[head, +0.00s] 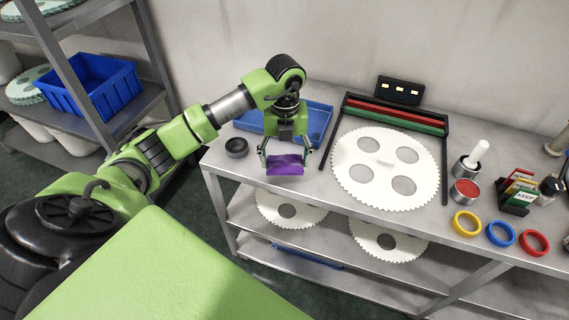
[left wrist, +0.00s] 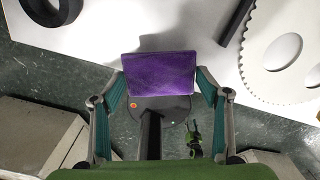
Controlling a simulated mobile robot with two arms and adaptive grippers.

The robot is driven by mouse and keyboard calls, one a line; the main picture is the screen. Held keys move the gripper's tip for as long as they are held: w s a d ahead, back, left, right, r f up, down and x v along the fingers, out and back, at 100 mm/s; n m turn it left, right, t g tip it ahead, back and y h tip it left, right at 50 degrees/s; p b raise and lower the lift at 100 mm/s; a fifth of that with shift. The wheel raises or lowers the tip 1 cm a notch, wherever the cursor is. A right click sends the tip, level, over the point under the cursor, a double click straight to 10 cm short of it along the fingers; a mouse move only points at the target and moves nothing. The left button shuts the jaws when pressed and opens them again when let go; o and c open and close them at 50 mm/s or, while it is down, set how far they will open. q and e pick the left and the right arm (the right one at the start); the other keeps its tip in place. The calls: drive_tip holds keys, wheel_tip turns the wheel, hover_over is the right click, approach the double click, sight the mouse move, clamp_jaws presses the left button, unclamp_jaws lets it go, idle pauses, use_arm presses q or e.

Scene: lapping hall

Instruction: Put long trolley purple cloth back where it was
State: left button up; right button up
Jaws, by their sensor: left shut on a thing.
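The purple cloth (head: 285,165) is a small folded block, held between the fingertips of my left gripper (head: 286,158). In the left wrist view the cloth (left wrist: 159,74) sits between both fingers, which press on its sides. My left gripper is shut on it, over the front edge of the grey metal table (head: 310,192). A dark shadow lies on the table beside the cloth in the wrist view, and the cloth looks raised above the surface. My right gripper is in neither view.
A blue tray (head: 318,117) lies behind my left gripper, with a black ring (head: 237,147) to its left. A large white toothed disc (head: 385,190) in a black frame is to the right. Cups, a card holder (head: 518,192) and coloured rings (head: 501,233) stand further right.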

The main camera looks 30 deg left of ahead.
sight(285, 166)
use_arm(q)
drive_tip(key=shift+w+a+f, duration=0.25)
drive_tip(key=shift+w+f, duration=0.05)
drive_tip(key=shift+f, duration=0.2)
wheel_tip(285, 166, down, 3)
drive_tip(key=shift+a+p, duration=0.1)
drive_tip(key=shift+p, duration=0.6)
drive_tip(key=shift+f, duration=0.3)
drive_tip(key=o, duration=1.1)
drive_tip(key=shift+o, duration=0.2)
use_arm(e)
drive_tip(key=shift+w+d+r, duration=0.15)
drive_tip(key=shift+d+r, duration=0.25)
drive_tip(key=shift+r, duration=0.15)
use_arm(q)
drive_tip(key=shift+r, duration=0.15)
wheel_tip(285, 166, up, 11)
drive_tip(key=shift+w+r+b, duration=0.1)
drive_tip(key=shift+b, duration=1.1)
drive_tip(key=shift+r, duration=0.4)
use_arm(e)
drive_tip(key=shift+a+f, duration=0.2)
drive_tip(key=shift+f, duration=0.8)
